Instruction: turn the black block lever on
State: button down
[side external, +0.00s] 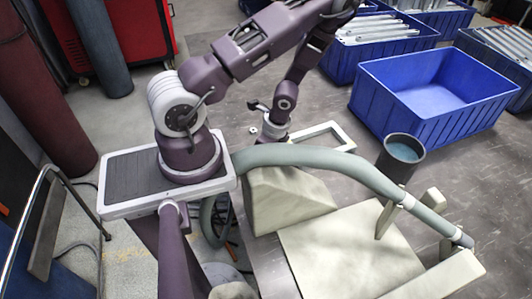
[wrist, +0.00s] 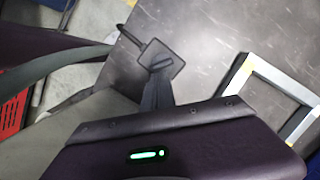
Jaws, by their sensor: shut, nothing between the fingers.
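The black block lever shows in the wrist view as a dark square block (wrist: 172,53) on the grey table, with a thin dark bent rod (wrist: 130,36) at its upper left. My gripper (wrist: 158,84) is shut and empty. Its dark fingers reach over the lower edge of the block in the picture; I cannot tell whether they touch it. In the side external view my gripper (side external: 273,132) points down close to the table behind the pale wedge-shaped block. I cannot make out the lever there, nor whether it is on or off.
A pale rectangular frame (side external: 338,143) lies just right of my gripper. A thick grey-green hose (side external: 330,158) arches in front of it, over the pale wedge block (side external: 285,200). A dark cup (side external: 402,155) stands at the right. Blue crates (side external: 430,105) stand beyond the table.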

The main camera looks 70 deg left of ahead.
jog(key=shift+s+d+m+t+y, duration=0.15)
jog(key=shift+s+m+t, duration=0.15)
jog(key=shift+m, duration=0.8)
jog(key=shift+s+a+m+t+y, duration=0.15)
jog(key=shift+s+m+t, duration=0.1)
jog(key=shift+m, duration=0.85)
jog(key=shift+s+d, duration=0.1)
jog(key=shift+d, duration=0.05)
jog(key=shift+s, duration=0.6)
jog(key=shift+a, duration=0.25)
